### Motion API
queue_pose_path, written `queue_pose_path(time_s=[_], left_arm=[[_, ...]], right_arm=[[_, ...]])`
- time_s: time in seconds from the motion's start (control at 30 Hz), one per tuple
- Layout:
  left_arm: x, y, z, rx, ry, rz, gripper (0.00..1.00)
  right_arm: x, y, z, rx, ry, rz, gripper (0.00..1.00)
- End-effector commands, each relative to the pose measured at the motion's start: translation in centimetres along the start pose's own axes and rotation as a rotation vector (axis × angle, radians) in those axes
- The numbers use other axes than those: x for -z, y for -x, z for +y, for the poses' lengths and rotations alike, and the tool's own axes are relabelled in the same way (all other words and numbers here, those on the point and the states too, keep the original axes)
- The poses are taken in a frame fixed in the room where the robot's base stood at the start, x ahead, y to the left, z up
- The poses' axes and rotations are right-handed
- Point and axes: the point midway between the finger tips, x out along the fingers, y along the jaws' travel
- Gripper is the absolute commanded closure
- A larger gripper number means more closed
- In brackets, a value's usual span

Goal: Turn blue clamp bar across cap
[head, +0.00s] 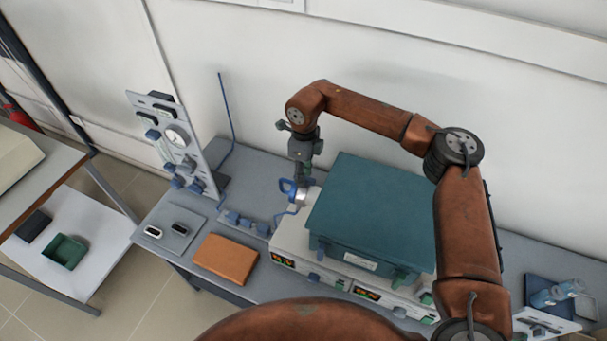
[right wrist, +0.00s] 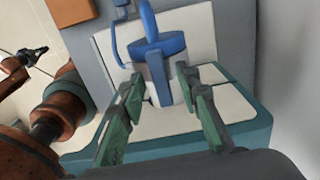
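In the head view a pale, round metal cap (head: 304,197) stands at the left side of the teal box, with the blue clamp bar (head: 288,187) at it. My right gripper (right wrist: 163,78) is open. Its green-padded fingers stand on either side of the cylinder, with no clear grip on the bar. What may be my left gripper (right wrist: 38,53) is small and dark at the left of the wrist view; its fingers are unclear.
The teal box (head: 370,210) sits on pale units with lit displays beside the cap. A gauge panel (head: 175,140) with blue valves stands at the left. An orange block (head: 225,258) lies on the grey bench. A thin blue tube runs close to the cap.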

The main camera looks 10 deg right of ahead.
Motion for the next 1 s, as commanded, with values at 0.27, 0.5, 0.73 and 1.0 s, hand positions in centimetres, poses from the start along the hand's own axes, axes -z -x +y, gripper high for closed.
queue_pose_path(time_s=[0.27, 0.5, 0.73, 1.0], left_arm=[[-0.1, 0.0, -0.2, 0.002, 0.0, 0.0, 1.0], [0.0, 0.0, -0.1, 0.001, 0.0, 0.0, 1.0], [0.0, 0.0, 0.0, 0.0, 0.0, 0.001, 1.0], [0.0, 0.0, 0.0, 0.0, 0.0, 0.001, 1.0]], right_arm=[[0.0, 0.3, 0.0, 0.0, -0.001, 0.001, 0.7], [0.0, 3.8, -0.1, 0.003, -0.001, -0.003, 0.7], [0.0, 8.6, -0.1, 0.003, -0.001, -0.003, 0.7], [0.1, 11.8, -0.1, 0.001, -0.001, 0.0, 0.7]])
